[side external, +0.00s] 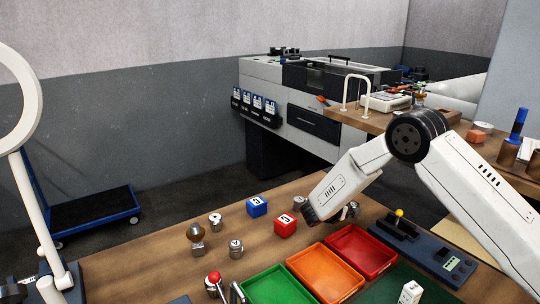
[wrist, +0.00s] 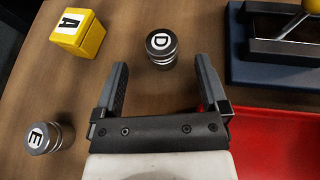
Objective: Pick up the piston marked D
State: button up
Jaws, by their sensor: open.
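The piston marked D (wrist: 161,47) is a dark metal cylinder with a white round label. It stands upright on the wooden table in the wrist view, just beyond the fingertips of my gripper (wrist: 160,75). My gripper is open and empty, with the piston roughly centred ahead of the gap. In the side view my gripper (side external: 345,212) is low over the table; a piston near it (side external: 352,208) is partly hidden, and its letter cannot be read there.
A yellow block marked A (wrist: 78,33) and a piston marked E (wrist: 47,137) are on the left. The red tray (wrist: 275,140) and a dark blue-based device (wrist: 268,72) lie close on the right. Green (side external: 254,290) and orange (side external: 320,254) trays stand in front.

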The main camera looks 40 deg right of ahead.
aim_at(356, 205)
jog(key=shift+x, duration=1.1)
jog(key=shift+d+f, duration=0.1)
jog(key=shift+x, duration=2.5)
jog(key=shift+f, duration=0.15)
grip_shut()
